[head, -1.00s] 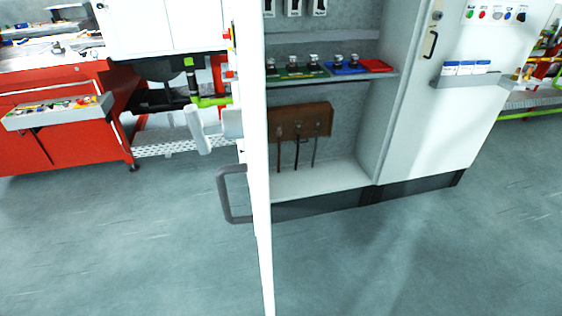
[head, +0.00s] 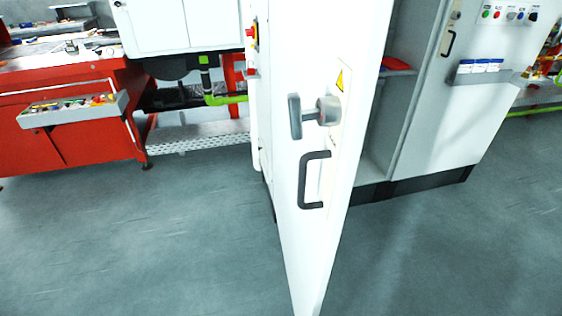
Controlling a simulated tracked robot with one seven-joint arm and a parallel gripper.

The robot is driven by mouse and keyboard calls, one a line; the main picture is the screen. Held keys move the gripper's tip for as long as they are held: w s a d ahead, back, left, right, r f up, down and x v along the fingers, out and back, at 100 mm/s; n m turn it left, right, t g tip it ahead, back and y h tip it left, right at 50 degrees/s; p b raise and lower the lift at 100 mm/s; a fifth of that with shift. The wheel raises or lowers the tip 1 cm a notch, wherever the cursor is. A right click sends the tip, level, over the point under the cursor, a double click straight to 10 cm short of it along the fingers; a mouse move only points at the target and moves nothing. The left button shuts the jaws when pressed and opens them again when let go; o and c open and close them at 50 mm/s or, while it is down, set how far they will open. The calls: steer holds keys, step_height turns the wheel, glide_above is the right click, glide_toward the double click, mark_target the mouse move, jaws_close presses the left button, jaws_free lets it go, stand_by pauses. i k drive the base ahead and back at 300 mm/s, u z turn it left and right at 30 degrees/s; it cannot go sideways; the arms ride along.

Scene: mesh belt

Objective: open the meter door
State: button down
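The meter door (head: 290,230) is a tall white door standing ajar in the middle of the head view. Its outer face is turned to the left, and its near edge runs down the right side. The face bears a dark bow handle (head: 304,180), a grey T-shaped turning latch (head: 310,115) above it and a yellow warning label (head: 340,80). The cabinet's inside shows only in a strip right of the door; the rest of it is hidden behind the door. My gripper is not in view, and nothing is seen touching the handle or latch.
A white cabinet side (head: 445,110) with buttons, a handle and a grey tray (head: 482,76) stands at the right. A red workbench (head: 75,130) with a tray (head: 68,110) stands at the left. The grey floor (head: 150,250) in front is clear on both sides.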

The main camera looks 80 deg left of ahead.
mark_target(318, 48)
steer(key=k, duration=2.55)
steer(key=u, duration=1.35)
steer(key=i, duration=1)
steer(key=z, duration=0.1)
